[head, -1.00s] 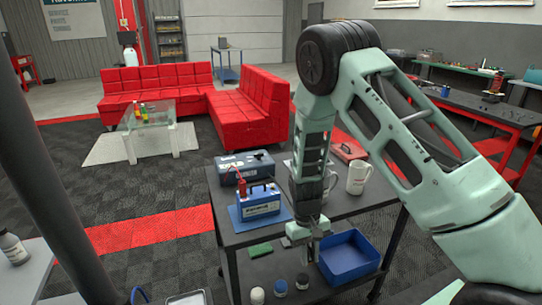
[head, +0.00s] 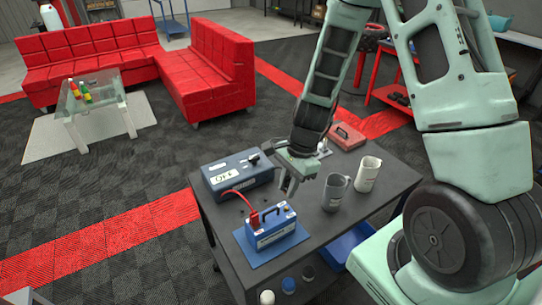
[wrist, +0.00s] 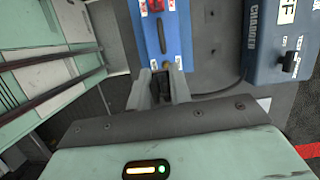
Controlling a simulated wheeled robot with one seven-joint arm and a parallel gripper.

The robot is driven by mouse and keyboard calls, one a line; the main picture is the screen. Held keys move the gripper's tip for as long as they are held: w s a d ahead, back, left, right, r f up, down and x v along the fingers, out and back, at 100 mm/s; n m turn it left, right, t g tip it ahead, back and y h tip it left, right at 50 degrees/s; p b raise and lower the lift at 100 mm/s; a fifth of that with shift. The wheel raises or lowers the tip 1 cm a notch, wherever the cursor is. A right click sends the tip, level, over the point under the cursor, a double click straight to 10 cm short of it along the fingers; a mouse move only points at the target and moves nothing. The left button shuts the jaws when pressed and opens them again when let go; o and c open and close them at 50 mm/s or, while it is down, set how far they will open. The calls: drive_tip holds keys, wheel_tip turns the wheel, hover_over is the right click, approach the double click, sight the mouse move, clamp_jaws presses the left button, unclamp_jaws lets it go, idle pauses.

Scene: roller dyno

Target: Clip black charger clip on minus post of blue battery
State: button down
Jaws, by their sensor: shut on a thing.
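The blue battery (head: 277,236) stands upright on a blue mat on the dark table; its near end shows at the top of the wrist view (wrist: 176,38). A red clip (head: 254,219) is on one of its posts, with a red cable to the charger (head: 238,176). My gripper (head: 287,187) is just behind the battery's right end in the head view, pointing down. In the wrist view its fingers (wrist: 162,88) are closed around a small dark thing, apparently the black charger clip (wrist: 160,82), mostly hidden. I cannot tell whether it touches the minus post.
A red case (head: 346,137) lies at the table's back. Small jars (head: 288,285) and a blue bin (head: 347,244) are at the front.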

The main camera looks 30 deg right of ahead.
drive_tip(key=shift+w+r+m, duration=0.15)
drive_tip(key=shift+w+m, duration=0.15)
drive_tip(key=shift+w, duration=0.1)
drive_tip(key=b, duration=0.5)
hover_over(282, 212)
drive_tip(key=d, duration=0.1)
wheel_tip(282, 212, down, 6)
drive_tip(key=shift+w+r, duration=0.1)
drive_tip(key=shift+w, duration=0.05)
drive_tip(key=shift+f+b, duration=0.25)
drive_tip(key=shift+b, duration=0.05)
drive_tip(key=shift+f+b, duration=0.4)
drive_tip(key=shift+f, duration=0.4)
idle(1.2)
idle(0.6)
drive_tip(key=c, duration=1.2)
unclamp_jaws()
drive_tip(key=v, duration=1.7)
drive_tip(key=shift+d+r+p, duration=0.1)
drive_tip(key=shift+r+p, duration=0.2)
drive_tip(key=shift+p, duration=0.1)
